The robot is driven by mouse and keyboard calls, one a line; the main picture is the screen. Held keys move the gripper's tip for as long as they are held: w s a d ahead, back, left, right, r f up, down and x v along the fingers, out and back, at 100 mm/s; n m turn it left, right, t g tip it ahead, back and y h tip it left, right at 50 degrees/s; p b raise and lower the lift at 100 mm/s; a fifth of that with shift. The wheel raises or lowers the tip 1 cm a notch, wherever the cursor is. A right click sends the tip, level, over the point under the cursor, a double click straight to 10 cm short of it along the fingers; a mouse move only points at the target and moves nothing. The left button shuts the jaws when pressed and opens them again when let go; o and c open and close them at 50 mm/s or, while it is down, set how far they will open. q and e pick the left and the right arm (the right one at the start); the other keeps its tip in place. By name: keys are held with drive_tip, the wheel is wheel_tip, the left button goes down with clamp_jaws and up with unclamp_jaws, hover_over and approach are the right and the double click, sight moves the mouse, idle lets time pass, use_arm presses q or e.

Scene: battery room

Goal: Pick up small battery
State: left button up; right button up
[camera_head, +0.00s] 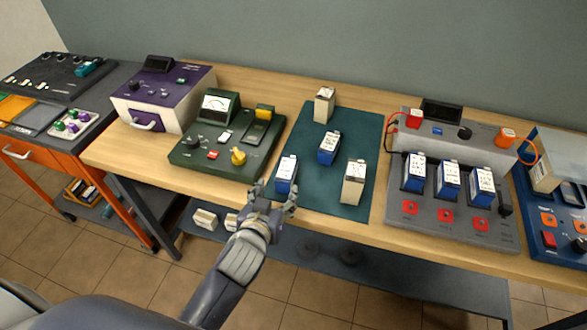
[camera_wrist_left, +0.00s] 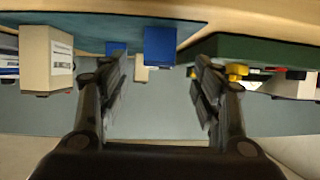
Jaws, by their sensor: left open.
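Several small batteries stand upright on a teal mat (camera_head: 312,190). The front-left blue one (camera_head: 287,174) is nearest my left gripper (camera_head: 274,196), which is open and empty just in front of it at the table's front edge. Another blue battery (camera_head: 329,147) stands mid-mat, a cream one (camera_head: 325,105) at the back and another cream one (camera_head: 353,183) at front right. In the left wrist view, which looks upside down, the nearest blue battery (camera_wrist_left: 160,47) shows between the open fingers (camera_wrist_left: 160,78), apart from them. The front-right cream battery (camera_wrist_left: 48,60) shows at left. My right gripper is not in view.
A green tester (camera_head: 225,135) stands left of the mat, close to my left gripper. A grey charger (camera_head: 450,205) holding three blue batteries stands right. A purple-and-white box (camera_head: 160,95) is at the left end of the table. More cream blocks (camera_head: 205,219) lie on the lower shelf.

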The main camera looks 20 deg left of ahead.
sight(285, 173)
use_arm(q)
drive_tip(key=shift+w+r, duration=0.35)
drive_tip(key=shift+w, duration=0.05)
drive_tip(key=x, duration=0.4)
drive_tip(key=shift+w+d+p, duration=0.1)
drive_tip(key=shift+w+p, duration=0.05)
drive_tip(key=shift+p, duration=0.2)
drive_tip(key=shift+w+f, duration=0.2)
drive_tip(key=shift+w, duration=0.3)
drive_tip(key=shift+w+p, duration=0.35)
drive_tip(key=shift+w, duration=0.15)
drive_tip(key=shift+p+x, duration=0.4)
drive_tip(key=shift+x, duration=1.75)
drive_tip(key=shift+r, duration=0.1)
drive_tip(key=c, duration=1.3)
drive_tip(key=shift+r, duration=0.1)
clamp_jaws()
